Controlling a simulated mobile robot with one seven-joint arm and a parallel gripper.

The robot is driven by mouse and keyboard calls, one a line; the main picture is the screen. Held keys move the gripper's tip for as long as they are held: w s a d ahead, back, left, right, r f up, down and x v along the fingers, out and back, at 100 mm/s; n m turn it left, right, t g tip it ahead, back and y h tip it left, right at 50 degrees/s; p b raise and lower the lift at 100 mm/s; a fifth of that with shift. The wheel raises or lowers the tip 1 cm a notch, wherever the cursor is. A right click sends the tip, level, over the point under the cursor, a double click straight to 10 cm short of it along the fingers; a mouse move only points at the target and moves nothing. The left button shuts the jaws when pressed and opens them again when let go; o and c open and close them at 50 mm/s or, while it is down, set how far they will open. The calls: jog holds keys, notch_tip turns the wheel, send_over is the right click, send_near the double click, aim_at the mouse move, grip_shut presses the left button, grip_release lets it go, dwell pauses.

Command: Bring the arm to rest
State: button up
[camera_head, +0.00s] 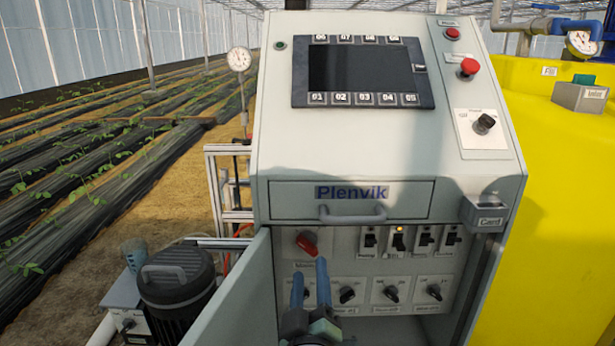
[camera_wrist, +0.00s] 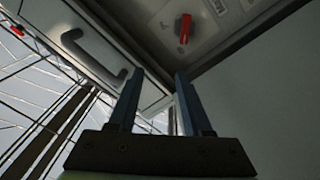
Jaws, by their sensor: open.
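My gripper (camera_head: 309,282) is at the bottom middle of the head view, in front of the lower panel of the grey control cabinet (camera_head: 390,130). Its two blue-grey fingers point up and stand apart with nothing between them. In the wrist view my gripper (camera_wrist: 158,100) also shows open and empty. The red rotary switch (camera_head: 307,243) is just above the fingertips in the head view; it also shows in the wrist view (camera_wrist: 184,28), beyond the fingers. I cannot tell whether a fingertip touches the panel.
The cabinet's lower door (camera_head: 235,300) hangs open left of my gripper. A drawer (camera_head: 350,199) with a handle (camera_head: 352,216) sits above the switches. Several black knobs (camera_head: 347,294) line the panel. A dark motor (camera_head: 177,282) stands left, a yellow tank (camera_head: 560,200) right.

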jog(key=s+r+m+t+p, duration=0.2)
jog(key=s+r, duration=0.4)
jog(key=r, duration=1.1)
jog(key=s+r+m+t+p, duration=0.3)
jog(key=s+r+p, duration=0.4)
jog(key=r, duration=1.1)
jog(key=s+r+m+t+p, duration=0.3)
jog(key=s+r, duration=0.3)
jog(key=r, duration=1.1)
jog(key=shift+s+a+r+t+p, duration=0.2)
jog(key=shift+s+a+t+p, duration=0.1)
jog(key=shift+p, duration=0.4)
jog(key=shift+d, duration=0.1)
